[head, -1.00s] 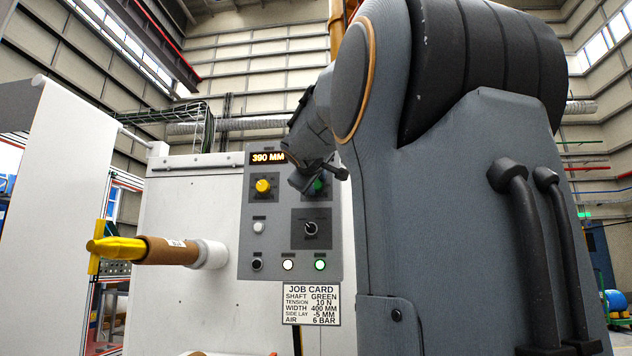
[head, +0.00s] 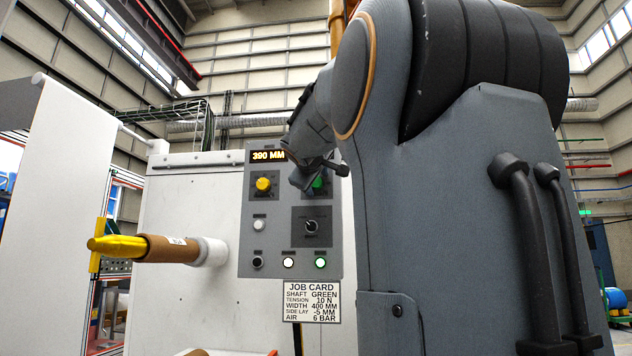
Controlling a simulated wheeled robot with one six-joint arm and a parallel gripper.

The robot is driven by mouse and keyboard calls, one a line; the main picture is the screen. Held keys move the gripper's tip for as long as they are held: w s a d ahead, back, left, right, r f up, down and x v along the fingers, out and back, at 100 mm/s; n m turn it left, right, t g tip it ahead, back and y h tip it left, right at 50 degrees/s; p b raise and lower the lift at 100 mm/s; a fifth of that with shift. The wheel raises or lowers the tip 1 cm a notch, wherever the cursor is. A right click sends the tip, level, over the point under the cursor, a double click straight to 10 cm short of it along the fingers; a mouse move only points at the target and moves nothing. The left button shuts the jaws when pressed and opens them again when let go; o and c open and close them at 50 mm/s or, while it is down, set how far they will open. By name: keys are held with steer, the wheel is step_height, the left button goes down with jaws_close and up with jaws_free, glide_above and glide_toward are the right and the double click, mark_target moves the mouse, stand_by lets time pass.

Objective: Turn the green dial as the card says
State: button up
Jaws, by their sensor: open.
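The green dial (head: 319,183) is on the upper right of the grey control panel in the head view, partly hidden by my gripper. My gripper (head: 326,176) is in front of the panel at the dial, and its jaws are open. I cannot tell whether the fingers touch the dial. The job card (head: 312,301) hangs below the panel and reads shaft green, tension 10 N, width 400 mm, side lay -5 mm, air 6 bar. The display (head: 267,156) at the panel's top left reads 390 MM.
A yellow dial (head: 263,184) sits left of the green one. A black selector switch (head: 311,226) and several buttons are below. A brown roll core with a yellow tip (head: 150,247) sticks out left of the panel. A white web (head: 50,200) hangs at far left.

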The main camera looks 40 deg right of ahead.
steer(key=b+v, duration=0.1)
steer(key=v, duration=0.6)
steer(key=shift+s+a+b, duration=0.3)
steer(key=shift+b, duration=0.05)
steer(key=w+a+f+g+y+p, duration=0.25)
steer(key=a+f, duration=0.25)
steer(key=f, duration=0.8)
steer(key=w+a+f+g+y+p, duration=0.1)
steer(key=a+f+y, duration=0.3)
steer(key=f, duration=0.9)
steer(key=w+a+f+g+y+p, duration=0.15)
steer(key=a+f, duration=0.45)
steer(key=f, duration=0.7)
steer(key=s+a+f+m+g+y+p, duration=0.1)
steer(key=s+a+f+g+y+p, duration=0.1)
steer(key=s+a+f, duration=0.7)
steer(key=s+a+f+g+y+p, duration=0.2)
steer(key=s+a+f+g, duration=0.3)
steer(key=s+f, duration=1)
steer(key=a, duration=0.3)
steer(key=shift+s+a+m+y, duration=0.15)
steer(key=shift+a+m+y, duration=0.25)
